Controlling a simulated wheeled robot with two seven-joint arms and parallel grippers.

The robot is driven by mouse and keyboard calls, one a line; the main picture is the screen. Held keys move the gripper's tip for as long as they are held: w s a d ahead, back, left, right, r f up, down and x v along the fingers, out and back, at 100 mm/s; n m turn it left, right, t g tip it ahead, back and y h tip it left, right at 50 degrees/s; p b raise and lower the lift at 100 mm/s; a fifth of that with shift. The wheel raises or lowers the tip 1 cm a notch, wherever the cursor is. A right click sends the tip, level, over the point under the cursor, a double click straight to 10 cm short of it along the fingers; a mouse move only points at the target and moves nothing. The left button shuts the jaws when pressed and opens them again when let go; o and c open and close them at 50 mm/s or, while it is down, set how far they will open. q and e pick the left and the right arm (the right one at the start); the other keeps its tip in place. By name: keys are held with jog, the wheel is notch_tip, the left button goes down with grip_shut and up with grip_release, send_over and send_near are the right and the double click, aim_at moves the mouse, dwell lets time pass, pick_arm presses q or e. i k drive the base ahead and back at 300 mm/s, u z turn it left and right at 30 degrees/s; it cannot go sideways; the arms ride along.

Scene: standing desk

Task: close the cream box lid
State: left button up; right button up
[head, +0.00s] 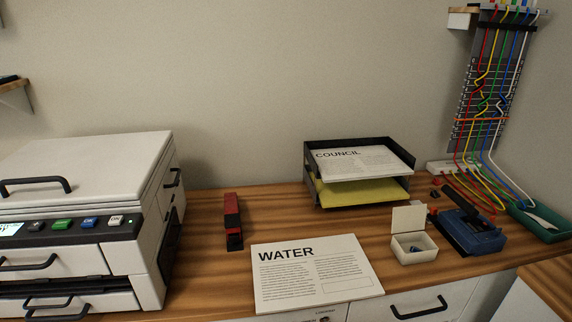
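The small cream box (414,250) stands on the wooden desk, right of the middle, near the front edge. Its lid (409,219) is open and stands up at the back of the box. Something small and dark blue (416,248) lies inside; I cannot tell what it is. Neither of my grippers shows in the head view.
A paper titled WATER (312,274) lies left of the box. A black tray (389,142) with papers stands behind. A blue device (470,233) and a green tray (540,222) sit to the right. A red and black stapler (233,221) and white printer (85,220) are left.

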aim_at(405, 218)
jog(key=z, duration=0.1)
jog(key=k, duration=0.4)
jog(key=z, duration=1.1)
jog(key=i, duration=1)
jog(key=u, duration=0.6)
